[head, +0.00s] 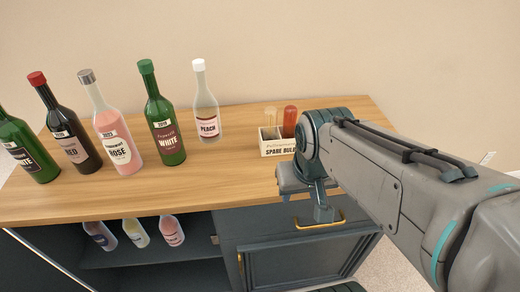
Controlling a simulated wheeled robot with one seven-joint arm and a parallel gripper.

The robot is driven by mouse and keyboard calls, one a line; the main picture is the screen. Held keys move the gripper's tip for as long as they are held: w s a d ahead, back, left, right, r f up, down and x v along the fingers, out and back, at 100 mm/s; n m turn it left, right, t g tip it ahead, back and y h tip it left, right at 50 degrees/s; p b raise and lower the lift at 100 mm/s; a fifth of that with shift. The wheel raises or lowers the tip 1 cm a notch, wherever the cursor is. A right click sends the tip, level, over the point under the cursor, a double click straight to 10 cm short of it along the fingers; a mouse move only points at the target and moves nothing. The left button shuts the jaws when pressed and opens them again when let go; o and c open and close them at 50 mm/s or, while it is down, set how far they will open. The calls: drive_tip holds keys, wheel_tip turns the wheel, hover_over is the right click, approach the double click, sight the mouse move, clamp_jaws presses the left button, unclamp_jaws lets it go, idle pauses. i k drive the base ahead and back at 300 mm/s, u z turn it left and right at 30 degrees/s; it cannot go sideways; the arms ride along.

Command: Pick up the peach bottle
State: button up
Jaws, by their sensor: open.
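The peach bottle (207,108) stands upright on the wooden counter, at the right end of the row of bottles. It is clear to whitish, with a white cap and a label reading PEACH. My gripper (322,212) is in front of the counter's front edge, to the right of the bottle and well apart from it. Its fingers point down and it is open, with nothing seen between them. My arm hides part of the counter's right side.
The green WHITE bottle (163,120) stands close left of the peach bottle, with the rosé (118,140), red (71,135) and another green bottle (27,150) further left. A small box (277,147) stands to the right. Free counter (215,170) lies in front.

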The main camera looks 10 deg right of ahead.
sight(170, 229)
drive_tip(key=z, duration=1.7)
drive_tip(key=k, duration=1.5)
drive_tip(key=u, duration=2.15)
